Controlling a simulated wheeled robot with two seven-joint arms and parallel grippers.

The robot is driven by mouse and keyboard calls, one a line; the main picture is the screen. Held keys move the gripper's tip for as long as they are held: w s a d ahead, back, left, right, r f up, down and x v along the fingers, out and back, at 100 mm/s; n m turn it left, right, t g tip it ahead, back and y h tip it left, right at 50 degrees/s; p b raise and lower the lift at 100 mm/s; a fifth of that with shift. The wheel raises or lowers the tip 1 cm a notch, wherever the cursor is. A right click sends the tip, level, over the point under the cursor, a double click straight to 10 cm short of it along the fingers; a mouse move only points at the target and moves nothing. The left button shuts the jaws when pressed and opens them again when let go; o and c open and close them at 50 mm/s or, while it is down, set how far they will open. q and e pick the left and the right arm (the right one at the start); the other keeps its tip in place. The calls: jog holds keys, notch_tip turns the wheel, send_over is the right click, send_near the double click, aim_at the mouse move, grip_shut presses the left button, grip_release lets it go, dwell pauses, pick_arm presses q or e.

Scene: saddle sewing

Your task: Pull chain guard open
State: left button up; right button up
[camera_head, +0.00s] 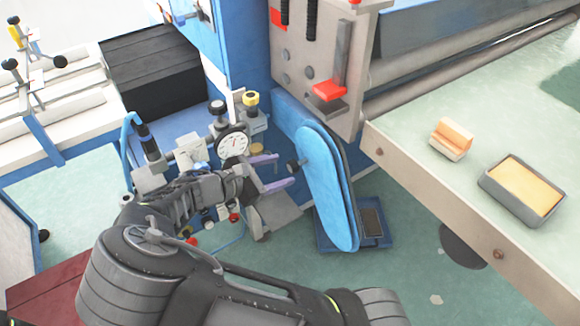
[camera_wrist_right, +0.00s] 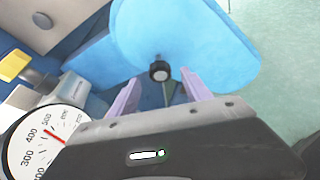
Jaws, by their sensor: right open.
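The chain guard (camera_head: 328,190) is a long blue oval panel standing upright on the side of the machine, with a dark knob (camera_head: 293,165) on its near left side. My right gripper (camera_head: 285,171) comes in from the left at the knob, its two purple fingers apart. In the right wrist view, the guard (camera_wrist_right: 190,40) fills the top and the black knob (camera_wrist_right: 159,71) sits between and just beyond the open fingertips (camera_wrist_right: 161,88). No contact with the knob is visible. My left gripper is not in view.
A round dial gauge (camera_head: 232,142) and small fittings crowd beside my right gripper; the dial (camera_wrist_right: 35,145) also shows in the wrist view. A pale green table (camera_head: 410,150) with a tray (camera_head: 522,190) and an orange block (camera_head: 451,138) stands at right. A red-handled lever (camera_head: 328,91) is above the guard.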

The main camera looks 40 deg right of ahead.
aim_at(290, 168)
jog(key=x, duration=0.5)
grip_shut()
dwell(0.6)
dwell(0.8)
